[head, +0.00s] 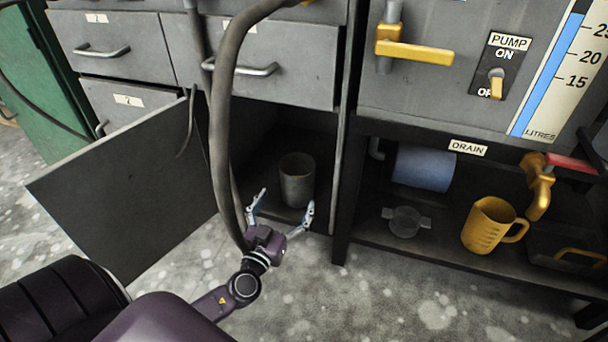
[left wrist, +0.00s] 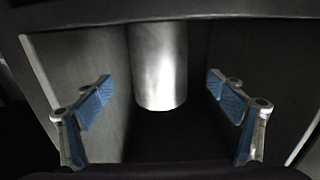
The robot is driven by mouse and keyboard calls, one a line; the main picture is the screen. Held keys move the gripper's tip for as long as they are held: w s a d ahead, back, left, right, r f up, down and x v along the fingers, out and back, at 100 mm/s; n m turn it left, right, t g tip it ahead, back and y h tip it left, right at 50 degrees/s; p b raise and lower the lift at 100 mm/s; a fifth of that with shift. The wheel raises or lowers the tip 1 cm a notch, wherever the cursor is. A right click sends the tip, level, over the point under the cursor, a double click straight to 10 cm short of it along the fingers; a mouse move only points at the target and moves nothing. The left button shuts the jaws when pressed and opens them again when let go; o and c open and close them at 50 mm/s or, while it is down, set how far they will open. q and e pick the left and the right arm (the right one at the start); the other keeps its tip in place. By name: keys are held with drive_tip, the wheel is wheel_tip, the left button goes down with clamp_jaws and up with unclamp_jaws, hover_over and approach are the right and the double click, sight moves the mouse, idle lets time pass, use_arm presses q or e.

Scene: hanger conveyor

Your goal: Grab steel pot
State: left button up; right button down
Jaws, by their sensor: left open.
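The steel pot (head: 297,181) stands upright inside an open lower cabinet compartment. It also shows in the left wrist view (left wrist: 159,68), at the top centre. My left gripper (head: 281,207) is open and empty at the compartment's mouth, in front of the pot. In the left wrist view, the blue-padded fingers (left wrist: 168,98) are spread apart, with the pot beyond and centred between them. The fingers do not appear to touch it. My right gripper is not in view.
The cabinet door (head: 130,190) stands open on the left. A thick grey hose (head: 225,120) hangs in front of the compartment, close to my left gripper. A yellow jug (head: 487,226) and a blue roll (head: 424,168) are on the shelf to the right. Drawers (head: 270,65) are above.

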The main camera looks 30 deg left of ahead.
sight(291, 191)
use_arm(q)
drive_tip(key=x, duration=0.3)
drive_tip(key=shift+a+r, duration=0.1)
drive_tip(key=shift+x, duration=2.7)
drive_tip(key=shift+c, duration=0.5)
drive_tip(key=shift+r, duration=0.15)
drive_tip(key=c, duration=1.5)
